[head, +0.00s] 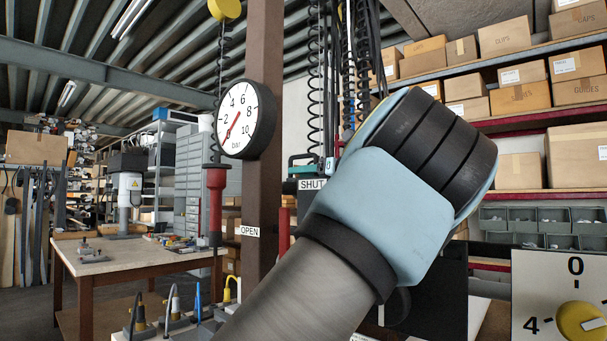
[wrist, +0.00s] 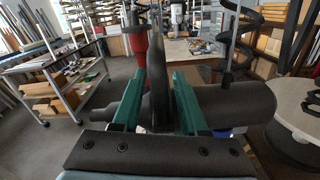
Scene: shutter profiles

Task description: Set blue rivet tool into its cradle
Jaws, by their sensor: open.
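My gripper (wrist: 160,78) is open in the wrist view, with its two green fingers apart. A dark grey upright body (wrist: 158,55) stands between the fingers, and a dark grey horizontal cylinder (wrist: 240,104) lies across behind them. I cannot tell whether these belong to the rivet tool. In the head view my arm hides most of the gripper; a bit of green (head: 292,165) shows left of my wrist. A small blue patch (head: 329,166) shows beside it, too small to identify. I cannot make out the blue rivet tool or its cradle clearly.
A red tool (head: 215,195) hangs on a coiled hose beside the brown post (head: 262,120), which carries a round gauge (head: 243,120). SHUT (head: 312,184) and OPEN (head: 250,231) labels are near. A workbench (head: 130,255) stands at left; a dial panel (head: 550,300) is at lower right.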

